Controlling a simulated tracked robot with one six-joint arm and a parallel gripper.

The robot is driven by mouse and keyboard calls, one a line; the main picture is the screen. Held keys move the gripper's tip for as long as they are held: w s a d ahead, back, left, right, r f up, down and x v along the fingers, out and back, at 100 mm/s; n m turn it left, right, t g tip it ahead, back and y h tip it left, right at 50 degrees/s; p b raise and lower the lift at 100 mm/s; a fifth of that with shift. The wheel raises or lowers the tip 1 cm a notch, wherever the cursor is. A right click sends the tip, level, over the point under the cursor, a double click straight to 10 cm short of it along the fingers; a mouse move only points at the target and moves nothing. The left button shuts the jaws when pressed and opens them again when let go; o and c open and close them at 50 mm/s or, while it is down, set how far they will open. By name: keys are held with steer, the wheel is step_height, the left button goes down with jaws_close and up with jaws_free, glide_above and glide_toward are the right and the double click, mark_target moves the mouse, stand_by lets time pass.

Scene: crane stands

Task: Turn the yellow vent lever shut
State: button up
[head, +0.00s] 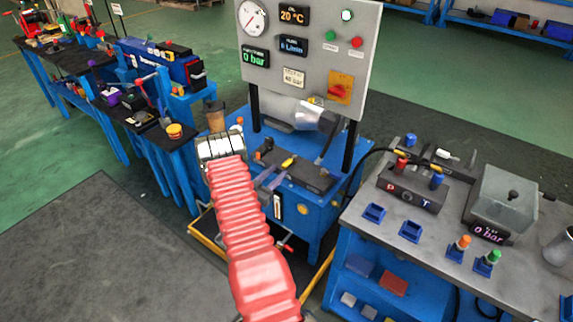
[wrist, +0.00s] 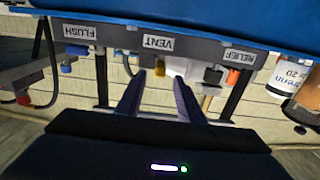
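A small yellow part, which I take for the vent lever (wrist: 159,67), shows by the VENT label (wrist: 157,43) in the wrist view. In the head view a yellow lever (head: 289,162) lies on the dark block of the blue stand. My gripper (wrist: 159,79) is open, its two dark fingers apart. In the wrist view the yellow part shows between and beyond the fingertips, with nothing visibly held. I cannot tell whether a finger touches it or how far it is turned. In the head view my red arm covers part of the stand's left side.
The FLUSH label (wrist: 78,32) with a blue knob and the RELIEF label (wrist: 238,56) with an orange knob flank the vent. A gauge panel (head: 310,50) stands above the blue stand (head: 312,215). A grey-topped bench (head: 390,232) is at right, and dark-topped benches are at left.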

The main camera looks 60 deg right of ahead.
mark_target(283, 167)
steer(key=d, duration=0.4)
steer(key=s+d, duration=0.1)
steer(key=d, duration=0.2)
steer(key=shift+s+d, duration=0.1)
steer(key=shift+c, duration=0.4)
jaws_close()
